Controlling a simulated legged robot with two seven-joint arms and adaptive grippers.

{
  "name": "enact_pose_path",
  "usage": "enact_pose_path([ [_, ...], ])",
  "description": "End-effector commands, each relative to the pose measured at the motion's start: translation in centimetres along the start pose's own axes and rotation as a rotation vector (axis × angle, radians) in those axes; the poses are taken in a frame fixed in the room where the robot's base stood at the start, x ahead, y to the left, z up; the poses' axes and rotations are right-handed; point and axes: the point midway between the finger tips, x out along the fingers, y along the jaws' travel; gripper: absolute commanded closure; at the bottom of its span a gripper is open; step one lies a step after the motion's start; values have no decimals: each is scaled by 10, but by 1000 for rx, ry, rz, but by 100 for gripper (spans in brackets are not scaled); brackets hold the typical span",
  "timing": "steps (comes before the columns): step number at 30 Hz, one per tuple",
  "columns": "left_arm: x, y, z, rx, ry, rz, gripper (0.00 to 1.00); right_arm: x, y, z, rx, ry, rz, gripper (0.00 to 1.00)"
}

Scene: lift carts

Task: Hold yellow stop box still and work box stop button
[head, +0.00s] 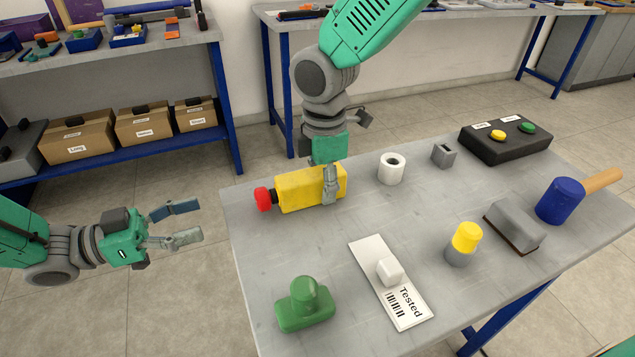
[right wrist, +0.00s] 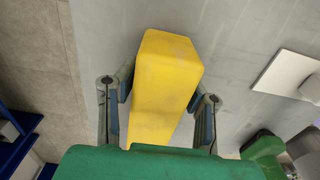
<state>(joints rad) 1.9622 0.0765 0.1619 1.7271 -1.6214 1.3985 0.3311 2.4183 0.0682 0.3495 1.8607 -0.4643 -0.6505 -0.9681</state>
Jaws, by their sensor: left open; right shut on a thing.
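The yellow stop box (head: 298,191) lies on the grey table near its far left edge, with its red stop button (head: 263,198) on the left end, facing left. My right gripper (head: 330,186) comes down from above and is shut on the right part of the box. In the right wrist view the yellow box (right wrist: 163,85) sits between the two fingers; its button is out of sight there. My left gripper (head: 188,223) is open and empty, left of the table edge and apart from the button, with its fingers pointing right.
On the table (head: 290,245) stand a white roll (head: 391,168), a black box with yellow and green buttons (head: 506,143), a green stamp-like block (head: 305,305), a white "Tested" plate (head: 405,306), a yellow-topped cylinder (head: 466,238), a grey brush-like block (head: 515,226) and a blue mallet (head: 560,201).

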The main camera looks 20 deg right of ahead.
Motion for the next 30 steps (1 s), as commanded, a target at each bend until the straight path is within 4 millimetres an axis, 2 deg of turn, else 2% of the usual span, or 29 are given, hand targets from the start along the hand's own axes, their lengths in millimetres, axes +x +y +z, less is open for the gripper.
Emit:
enact_pose_path([
  [5, 2, 0, 1, 83, 6, 6, 47, -1, 0, 0, 1, -1, 0, 100],
  [11, 9, -2, 0, 91, 15, 4, 47, -1, 0, -5, 0, -7, -2, 100],
  [24, 75, 0, 0, 90, 11, 5, 47, -1, 0, -1, 1, -2, 0, 100],
  [30, 92, 0, -1, 88, 12, 4, 47, -1, 0, -2, 1, -4, 0, 100],
])
